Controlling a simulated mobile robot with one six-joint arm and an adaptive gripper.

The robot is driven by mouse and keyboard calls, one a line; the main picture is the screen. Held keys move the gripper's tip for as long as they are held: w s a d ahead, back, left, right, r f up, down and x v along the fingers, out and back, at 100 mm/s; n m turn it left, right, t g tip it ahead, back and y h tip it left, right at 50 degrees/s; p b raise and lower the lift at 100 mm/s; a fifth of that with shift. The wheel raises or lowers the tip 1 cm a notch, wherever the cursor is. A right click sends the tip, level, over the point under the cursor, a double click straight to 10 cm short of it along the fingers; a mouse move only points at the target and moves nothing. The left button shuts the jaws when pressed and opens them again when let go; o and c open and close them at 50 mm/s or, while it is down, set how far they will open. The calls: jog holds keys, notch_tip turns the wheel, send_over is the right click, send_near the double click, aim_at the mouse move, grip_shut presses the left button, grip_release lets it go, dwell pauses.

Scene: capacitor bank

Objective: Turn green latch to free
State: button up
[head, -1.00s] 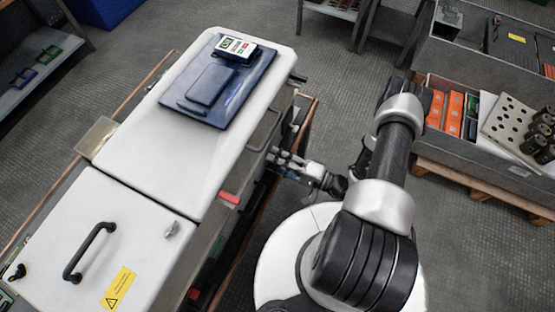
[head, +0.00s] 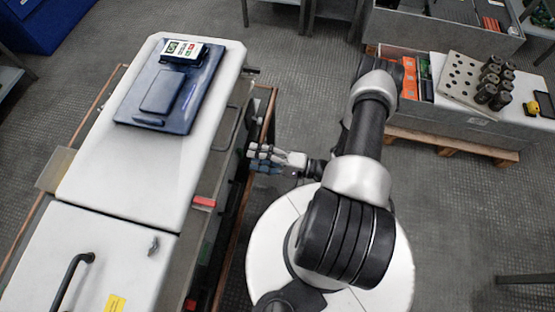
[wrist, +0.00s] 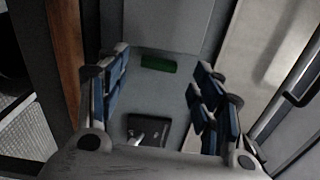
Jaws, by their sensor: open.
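A green latch (wrist: 158,63), a short flat bar, shows in the wrist view on a grey panel, ahead between my fingers. I cannot make out the green latch in the head view. My gripper (wrist: 161,60) is open and empty, its blue-padded fingers on either side of the latch in the picture, with no visible contact. In the head view my gripper (head: 262,158) is beside the right side of the white-topped cabinet (head: 150,195), pointing left towards it.
A dark block (wrist: 147,130) with a pale lever lies lower on the same panel. A red part (head: 204,202) sits on the cabinet's side edge. A blue tablet-like case (head: 190,85) lies on the cabinet top. A grey bin (head: 445,115) on a pallet stands to the right.

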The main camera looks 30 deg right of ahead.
jog(key=v, duration=0.8)
jog(key=shift+s+d, duration=0.25)
jog(key=shift+r, duration=0.1)
